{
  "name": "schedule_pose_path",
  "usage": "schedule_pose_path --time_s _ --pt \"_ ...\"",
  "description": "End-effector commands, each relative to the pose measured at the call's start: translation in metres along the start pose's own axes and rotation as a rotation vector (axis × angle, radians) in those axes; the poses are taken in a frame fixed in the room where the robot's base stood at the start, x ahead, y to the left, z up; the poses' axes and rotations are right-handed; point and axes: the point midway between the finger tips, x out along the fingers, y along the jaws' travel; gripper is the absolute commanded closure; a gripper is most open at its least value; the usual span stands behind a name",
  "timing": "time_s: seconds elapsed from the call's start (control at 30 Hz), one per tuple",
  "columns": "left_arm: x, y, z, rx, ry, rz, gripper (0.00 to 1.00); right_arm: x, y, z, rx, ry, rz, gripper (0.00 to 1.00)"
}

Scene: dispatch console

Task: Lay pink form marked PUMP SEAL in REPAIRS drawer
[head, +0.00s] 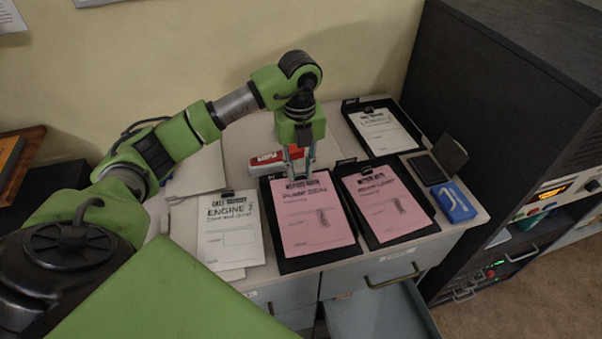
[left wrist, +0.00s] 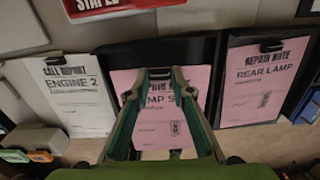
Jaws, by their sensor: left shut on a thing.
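The pink PUMP SEAL form (head: 316,222) lies on a black clipboard (head: 272,222) in the middle of the desk top. My left gripper (head: 300,168) comes down at the form's top edge and is shut on it. In the left wrist view the fingers (left wrist: 159,78) cross the pink form (left wrist: 160,138) and hide part of its title. I cannot tell whether the form is lifted off the board. Below the desk top an open grey drawer (head: 382,312) shows at the lower edge; its label is not readable. My right gripper is not in view.
A second pink form, REAR LAMP (left wrist: 262,85), lies on a board to the right. A white ENGINE 2 sheet (head: 230,232) is on the left. A staples box (head: 266,162), a white form (head: 384,131), a stamp pad (head: 428,168) and a blue box (head: 453,202) stand around.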

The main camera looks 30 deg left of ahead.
Motion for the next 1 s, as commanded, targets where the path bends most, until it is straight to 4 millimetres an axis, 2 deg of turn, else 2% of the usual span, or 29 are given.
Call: schedule_pose_path --time_s 0.2,0.37,0.83,0.87,0.9,1.0 --pt "0.018 -0.005 0.011 0.000 0.003 0.003 0.97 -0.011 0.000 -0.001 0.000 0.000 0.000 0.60" --pt "0.036 -0.005 0.011 0.001 0.001 0.002 0.97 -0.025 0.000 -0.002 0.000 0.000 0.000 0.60" --pt "0.047 -0.005 0.011 0.001 -0.001 0.000 0.97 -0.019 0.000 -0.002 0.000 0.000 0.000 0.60" --pt "0.046 -0.005 0.011 0.001 -0.001 -0.001 0.73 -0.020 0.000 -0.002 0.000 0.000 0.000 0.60" --pt "0.045 -0.005 0.011 0.001 -0.001 -0.001 0.63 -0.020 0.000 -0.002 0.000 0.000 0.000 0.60" --pt "0.045 -0.005 0.011 0.001 -0.001 -0.001 0.62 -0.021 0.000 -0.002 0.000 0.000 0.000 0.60"
